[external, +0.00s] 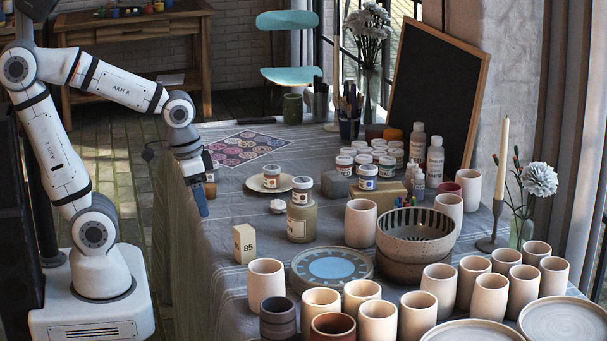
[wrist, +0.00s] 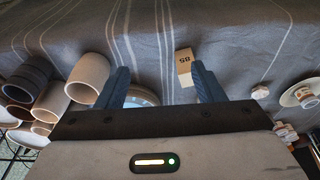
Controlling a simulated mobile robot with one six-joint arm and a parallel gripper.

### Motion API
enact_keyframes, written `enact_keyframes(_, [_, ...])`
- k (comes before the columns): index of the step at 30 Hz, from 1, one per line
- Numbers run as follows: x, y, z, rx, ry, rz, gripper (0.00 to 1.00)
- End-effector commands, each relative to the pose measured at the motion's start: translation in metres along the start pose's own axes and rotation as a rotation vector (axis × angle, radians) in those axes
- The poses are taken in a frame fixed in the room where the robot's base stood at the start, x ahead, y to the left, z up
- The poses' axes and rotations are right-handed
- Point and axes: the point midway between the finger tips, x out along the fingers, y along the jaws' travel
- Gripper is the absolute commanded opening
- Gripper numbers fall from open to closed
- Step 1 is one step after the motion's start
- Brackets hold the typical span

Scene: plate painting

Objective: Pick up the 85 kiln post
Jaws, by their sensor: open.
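The 85 kiln post (external: 244,245) is a small cream block with "85" on one side. It stands upright on the grey tablecloth near the table's left edge in the external view. In the wrist view the post (wrist: 184,70) shows between the finger lines, close to the right finger. My gripper (external: 203,208) hangs above the left edge of the table, up and left of the post and apart from it. In the wrist view my gripper (wrist: 160,80) has its two blue fingers spread, with nothing held between them.
A labelled jar (external: 302,222) with a lidded pot on top stands behind the post. A blue-centred plate (external: 333,289) lies to its right, and a pale cup (external: 266,280) stands in front. Bare cloth (external: 228,215) lies behind and left of the post.

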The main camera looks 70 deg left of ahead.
Motion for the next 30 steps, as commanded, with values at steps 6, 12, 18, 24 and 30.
enact_keyframes(6, [0.011,-0.009,-0.025,-0.051,-0.046,-0.005,0.62])
enact_keyframes(12, [0.043,-0.028,-0.064,-0.145,-0.120,-0.014,0.62])
enact_keyframes(18, [0.077,-0.045,-0.086,-0.215,-0.171,-0.019,0.62])
enact_keyframes(24, [0.095,-0.052,-0.092,-0.242,-0.187,-0.021,0.62])
enact_keyframes(30, [0.117,-0.052,-0.088,-0.243,-0.189,-0.021,0.62])
